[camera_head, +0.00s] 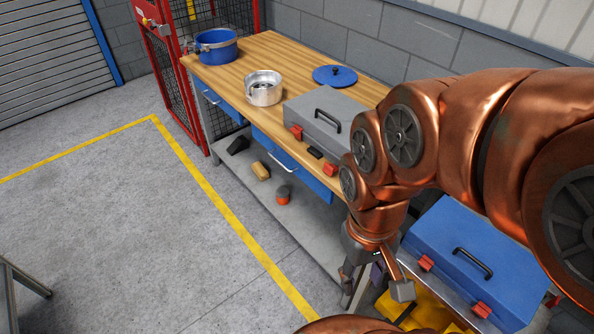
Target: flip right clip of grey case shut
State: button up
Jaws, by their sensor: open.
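The grey case (318,104) lies on the wooden workbench with its lid down and a dark handle on top. Its left red clip (296,132) and right red clip (330,170) show at its front edge. I cannot tell for sure how either clip is set. My copper arm hides the right end of the case. My gripper (378,287) is open and points down, in front of the bench and below the right clip in the picture. It is apart from the case, and nothing shows between its fingers.
The workbench (262,52) also holds a blue pot (215,50), a metal pot (263,92) and a blue lid (335,75). A blue case (462,250) with red clips is at the lower right, beside something yellow (432,314).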

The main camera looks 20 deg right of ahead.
aim_at(329, 168)
jog(key=u, duration=0.5)
jog(key=i, duration=0.6)
jog(key=z, duration=1.25)
